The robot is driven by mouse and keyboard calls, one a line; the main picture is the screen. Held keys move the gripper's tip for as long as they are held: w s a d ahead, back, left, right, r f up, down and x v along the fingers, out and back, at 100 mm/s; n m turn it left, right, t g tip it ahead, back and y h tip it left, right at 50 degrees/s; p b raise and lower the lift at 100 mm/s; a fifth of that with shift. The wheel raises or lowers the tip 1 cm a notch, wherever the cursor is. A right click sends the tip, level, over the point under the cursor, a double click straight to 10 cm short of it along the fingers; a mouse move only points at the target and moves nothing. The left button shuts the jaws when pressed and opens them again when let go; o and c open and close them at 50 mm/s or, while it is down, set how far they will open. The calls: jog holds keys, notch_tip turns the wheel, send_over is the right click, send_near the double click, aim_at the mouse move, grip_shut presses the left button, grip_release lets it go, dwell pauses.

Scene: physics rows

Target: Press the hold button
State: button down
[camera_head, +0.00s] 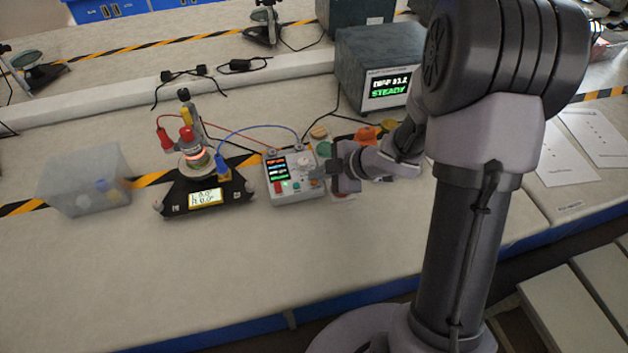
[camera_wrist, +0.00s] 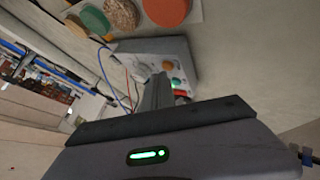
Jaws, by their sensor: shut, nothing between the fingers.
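A light grey control box (camera_head: 290,194) stands on the bench, with a small lit screen on its left side and several coloured buttons. I cannot read which button is marked hold. In the wrist view the box (camera_wrist: 183,50) lies beyond my fingers, with an orange button (camera_wrist: 167,65) and a green one showing near the fingertips. My gripper (camera_head: 322,171) is shut and empty at the box's right side. In the wrist view the shut fingers (camera_wrist: 158,80) point toward the box and hide part of its face. I cannot tell whether they touch it.
A dark scale (camera_head: 179,203) with a cabled fixture stands left of the box. A clear bin (camera_head: 76,190) is farther left. A dark instrument (camera_head: 352,70) reading "STEADY" stands behind. Coloured discs (camera_wrist: 96,19) lie near the box. Red and blue cables run to it. The front bench is clear.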

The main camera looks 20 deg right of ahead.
aim_at(318, 185)
jog(key=shift+f, duration=0.4)
dwell(0.3)
jog(key=shift+r, duration=0.1)
jog(key=shift+r+p, duration=0.7)
jog(key=shift+p, duration=0.05)
jog(key=shift+r, duration=0.1)
notch_tip(318, 185, up, 5)
jog(key=p, duration=0.5)
dwell(0.5)
